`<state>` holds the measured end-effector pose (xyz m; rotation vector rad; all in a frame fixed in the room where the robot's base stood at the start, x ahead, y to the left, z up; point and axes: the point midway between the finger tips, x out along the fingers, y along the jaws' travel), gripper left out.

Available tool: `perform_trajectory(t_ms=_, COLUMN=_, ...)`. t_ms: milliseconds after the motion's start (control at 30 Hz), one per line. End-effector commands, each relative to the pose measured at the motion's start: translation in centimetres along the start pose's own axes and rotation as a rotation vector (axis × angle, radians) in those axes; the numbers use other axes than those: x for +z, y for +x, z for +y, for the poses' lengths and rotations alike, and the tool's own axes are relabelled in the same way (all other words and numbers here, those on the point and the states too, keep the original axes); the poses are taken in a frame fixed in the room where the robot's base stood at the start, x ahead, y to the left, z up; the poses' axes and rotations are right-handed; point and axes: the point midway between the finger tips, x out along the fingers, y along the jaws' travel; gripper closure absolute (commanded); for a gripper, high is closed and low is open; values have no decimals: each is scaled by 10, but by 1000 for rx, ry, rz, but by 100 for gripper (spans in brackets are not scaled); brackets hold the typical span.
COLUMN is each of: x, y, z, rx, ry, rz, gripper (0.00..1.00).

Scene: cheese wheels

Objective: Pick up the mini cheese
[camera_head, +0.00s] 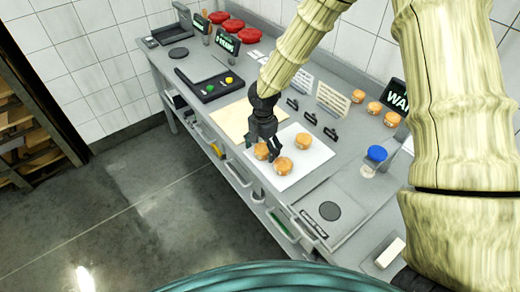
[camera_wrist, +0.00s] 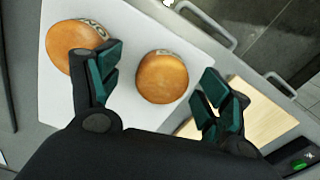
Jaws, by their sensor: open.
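Three small round orange-brown cheeses lie on a white board (camera_head: 312,162) on the grey counter. One cheese (camera_head: 261,152) is under my gripper (camera_head: 262,147) in the head view, partly covered by the fingers. In the wrist view this cheese (camera_wrist: 162,77) shows between the spread fingers, with a gap on both sides. A second cheese (camera_head: 284,166) lies just right of it; in the wrist view it (camera_wrist: 70,45) is partly hidden behind the left finger. The third cheese (camera_head: 305,141) lies farther back. My gripper is open and empty, pointing down; its exact height is unclear.
A pale wooden board (camera_head: 233,122) lies left of the white board. Several cheeses (camera_head: 374,108) stand at the back right by label signs (camera_head: 332,99). A blue-topped object (camera_head: 376,154) and a scale-like plate (camera_head: 330,210) are to the right. Red wheels (camera_head: 230,25) stand far left.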

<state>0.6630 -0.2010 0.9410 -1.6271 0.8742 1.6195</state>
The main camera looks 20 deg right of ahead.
Motion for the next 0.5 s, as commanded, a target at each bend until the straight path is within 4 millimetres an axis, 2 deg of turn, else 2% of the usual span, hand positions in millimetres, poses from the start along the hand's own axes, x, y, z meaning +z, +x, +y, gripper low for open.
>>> perform_trajectory(t_ms=233, x=-2, y=18, z=-6, rx=4, ry=-3, rz=-3, gripper=22)
perform_trajectory(t_ms=500, x=-1, y=19, z=-6, rx=3, ry=-3, rz=-3, gripper=22)
